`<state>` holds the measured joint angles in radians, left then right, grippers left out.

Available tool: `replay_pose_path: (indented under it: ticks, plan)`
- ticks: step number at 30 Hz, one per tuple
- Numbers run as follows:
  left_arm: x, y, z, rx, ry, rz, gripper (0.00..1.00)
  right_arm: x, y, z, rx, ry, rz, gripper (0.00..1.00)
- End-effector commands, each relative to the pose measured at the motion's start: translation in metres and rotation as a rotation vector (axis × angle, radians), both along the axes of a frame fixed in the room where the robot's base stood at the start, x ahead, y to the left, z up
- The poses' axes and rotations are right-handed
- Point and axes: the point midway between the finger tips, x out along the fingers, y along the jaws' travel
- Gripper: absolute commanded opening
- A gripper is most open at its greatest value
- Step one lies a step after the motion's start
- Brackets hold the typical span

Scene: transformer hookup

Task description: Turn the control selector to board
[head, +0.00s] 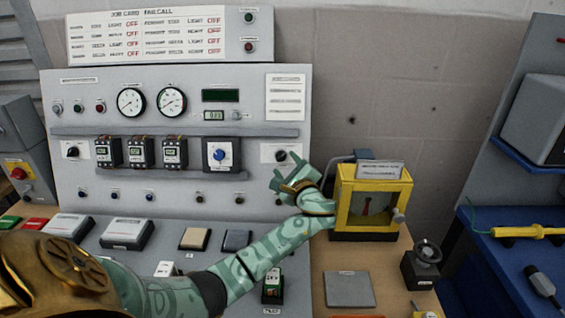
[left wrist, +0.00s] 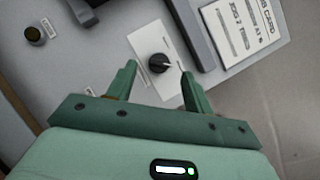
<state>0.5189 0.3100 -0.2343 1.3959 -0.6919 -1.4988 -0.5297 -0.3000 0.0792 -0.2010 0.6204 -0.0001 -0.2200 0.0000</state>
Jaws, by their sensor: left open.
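A black selector knob (head: 281,155) sits on a white plate at the right side of the grey control panel (head: 190,85). Its label is too small to read. In the left wrist view the knob (left wrist: 158,63) shows with a pale pointer mark, on its white plate (left wrist: 146,42). My left gripper (head: 287,172) is open in front of the knob. In the wrist view its two fingertips (left wrist: 158,70) stand on either side of the knob, apart from it as far as I can tell. My right gripper is not in view.
Another black knob (head: 72,151) is at the panel's left and a blue knob (head: 220,155) near its middle. A grey rail (head: 180,131) runs above the selector. A yellow-framed box (head: 372,197) stands close right of my gripper. A paper card (left wrist: 240,28) is beside the plate.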

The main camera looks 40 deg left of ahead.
Motion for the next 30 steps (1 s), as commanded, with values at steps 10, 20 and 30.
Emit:
replay_pose_path:
  ticks: [10, 20, 30]
  plan:
    - [0.02, 0.038, -0.001, 0.0, 0.0, 0.0, 0.51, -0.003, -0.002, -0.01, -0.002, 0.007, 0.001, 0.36]
    - [0.021, 0.039, 0.0, -0.001, 0.0, -0.001, 0.38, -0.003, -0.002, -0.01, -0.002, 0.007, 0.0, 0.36]
    - [0.021, 0.039, -0.001, -0.006, -0.004, 0.002, 0.07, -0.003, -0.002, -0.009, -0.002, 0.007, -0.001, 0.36]
